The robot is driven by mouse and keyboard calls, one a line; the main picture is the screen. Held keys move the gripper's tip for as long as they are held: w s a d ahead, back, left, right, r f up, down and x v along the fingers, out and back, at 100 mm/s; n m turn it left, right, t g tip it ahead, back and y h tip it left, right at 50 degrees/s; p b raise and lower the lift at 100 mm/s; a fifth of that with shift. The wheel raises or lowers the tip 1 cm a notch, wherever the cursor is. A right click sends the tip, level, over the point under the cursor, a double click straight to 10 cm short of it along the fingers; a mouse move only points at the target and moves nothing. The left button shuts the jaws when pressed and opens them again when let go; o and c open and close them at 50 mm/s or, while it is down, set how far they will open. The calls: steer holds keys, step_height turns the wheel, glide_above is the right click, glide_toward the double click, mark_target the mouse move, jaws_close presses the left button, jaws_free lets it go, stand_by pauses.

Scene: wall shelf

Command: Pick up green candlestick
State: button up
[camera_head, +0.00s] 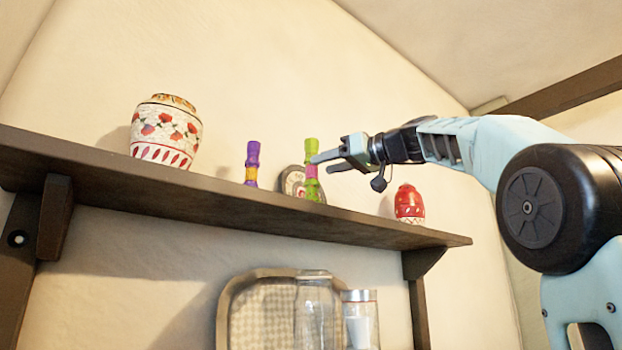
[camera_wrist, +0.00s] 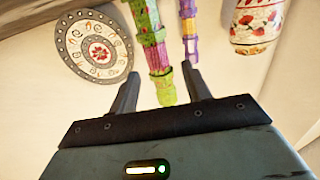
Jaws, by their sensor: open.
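The green candlestick (camera_head: 311,148), with a pink middle, stands upright on the wall shelf (camera_head: 200,189). My gripper (camera_head: 323,163) is open and comes in from the right, its fingers level with the candlestick's upper half. In the wrist view, the green and pink candlestick (camera_wrist: 151,35) shows in the gap between the fingertips of my gripper (camera_wrist: 160,74), one finger on each side. Its green end reaches down into that gap. I cannot tell whether a finger touches it.
A purple candlestick (camera_head: 252,163) stands to the left, also in the wrist view (camera_wrist: 189,30). A round decorated plate (camera_head: 291,180) is behind. A floral jar (camera_head: 165,133) stands at left, a red jar (camera_head: 408,203) at right. A tray (camera_head: 236,305) and glass jars (camera_head: 316,310) are below.

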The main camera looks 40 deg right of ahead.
mark_target(316, 167)
steer(key=shift+x, duration=0.85)
steer(key=p+x, duration=0.4)
steer(key=shift+w+r, duration=0.1)
steer(key=shift+w, duration=0.05)
steer(key=shift+w+a, duration=0.15)
steer(key=shift+w, duration=0.35)
jaws_close()
